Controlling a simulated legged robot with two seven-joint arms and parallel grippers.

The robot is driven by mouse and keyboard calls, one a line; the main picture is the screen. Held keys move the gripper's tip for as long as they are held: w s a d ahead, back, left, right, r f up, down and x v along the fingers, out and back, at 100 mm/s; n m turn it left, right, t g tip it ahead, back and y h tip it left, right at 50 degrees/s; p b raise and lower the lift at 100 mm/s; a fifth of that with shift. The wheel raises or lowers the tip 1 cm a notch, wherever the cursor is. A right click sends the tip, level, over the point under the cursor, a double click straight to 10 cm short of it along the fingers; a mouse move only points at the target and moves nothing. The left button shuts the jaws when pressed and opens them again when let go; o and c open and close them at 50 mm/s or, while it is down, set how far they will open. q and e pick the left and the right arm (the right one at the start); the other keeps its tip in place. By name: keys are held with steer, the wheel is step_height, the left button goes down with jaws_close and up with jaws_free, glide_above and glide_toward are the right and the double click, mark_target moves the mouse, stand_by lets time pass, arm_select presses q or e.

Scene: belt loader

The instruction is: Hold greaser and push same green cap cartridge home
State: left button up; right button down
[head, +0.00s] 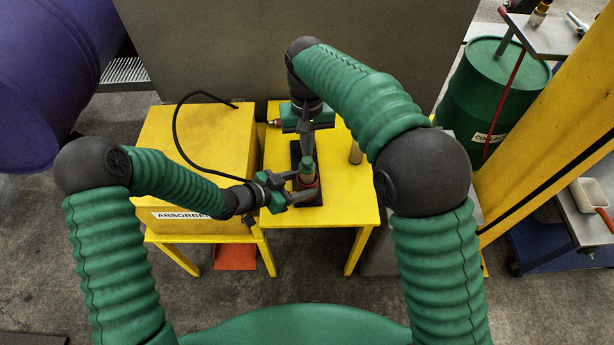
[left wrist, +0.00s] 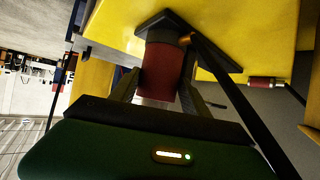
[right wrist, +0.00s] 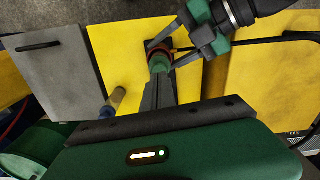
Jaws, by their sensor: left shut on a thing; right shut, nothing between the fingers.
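The greaser stands upright on a black base plate on the yellow table; its red body (left wrist: 161,70) fills the left wrist view between my left fingers. My left gripper (head: 303,189) is shut around this red body from the left. The green cap cartridge (head: 306,172) sits at the top of the greaser, and it also shows in the right wrist view (right wrist: 158,65). My right gripper (head: 306,152) is shut and empty, fingers pointing down at the green cap. Its tips (right wrist: 160,80) are at or just by the cap; I cannot tell whether they touch.
A tan cylinder (head: 355,152) stands right of the greaser on the yellow table (head: 345,205). A yellow absorbent box (head: 160,145) with a black hose over it is at the left. A green drum (head: 490,85) and a yellow post (head: 555,130) stand at the right.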

steer(key=shift+f, duration=1.05)
steer(key=shift+f, duration=0.2)
steer(key=shift+r, duration=0.15)
step_height(320, 180, up, 14)
steer(key=shift+r, duration=0.25)
stand_by(0.5)
arm_select(q)
steer(key=o, duration=1.1)
steer(key=shift+o, duration=0.2)
arm_select(e)
steer(key=shift+w, duration=0.1)
